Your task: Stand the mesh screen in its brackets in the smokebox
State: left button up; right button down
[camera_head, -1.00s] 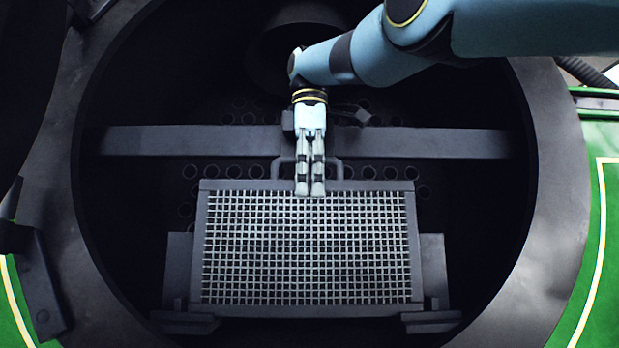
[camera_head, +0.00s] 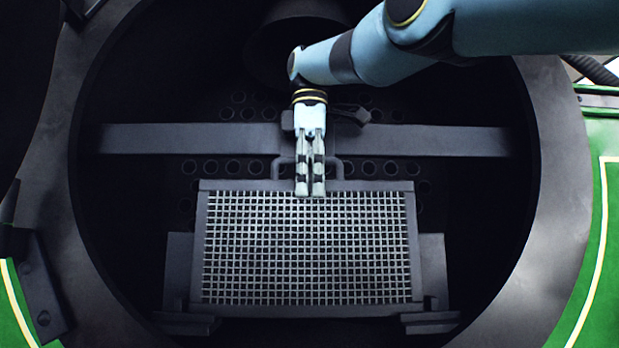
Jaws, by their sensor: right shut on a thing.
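The mesh screen (camera_head: 306,248) is a light wire grid in a dark rectangular frame with a handle on its top edge. It stands upright in the smokebox (camera_head: 120,215), between the left bracket (camera_head: 178,270) and the right bracket (camera_head: 434,272). I cannot tell whether its lower edge is fully seated. My right gripper (camera_head: 310,190) reaches down from above, shut on the screen at the handle in the middle of the top edge. Its fingers hide part of the handle and frame. My left gripper is not in view.
A dark crossbar (camera_head: 430,141) spans the smokebox behind my gripper. A tube plate with several round holes (camera_head: 232,168) lies behind it. A dark pipe (camera_head: 290,50) is at the top. The round rim (camera_head: 560,190) encloses everything, with green bodywork (camera_head: 604,250) outside.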

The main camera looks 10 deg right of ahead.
jog(key=shift+r, duration=0.1)
jog(key=c, duration=1.2)
grip_release()
jog(key=shift+o, duration=0.7)
jog(key=shift+f, duration=0.2)
jog(key=o, duration=0.6)
jog(key=shift+r, duration=0.1)
jog(key=shift+o, duration=0.2)
jog(key=shift+r, duration=0.1)
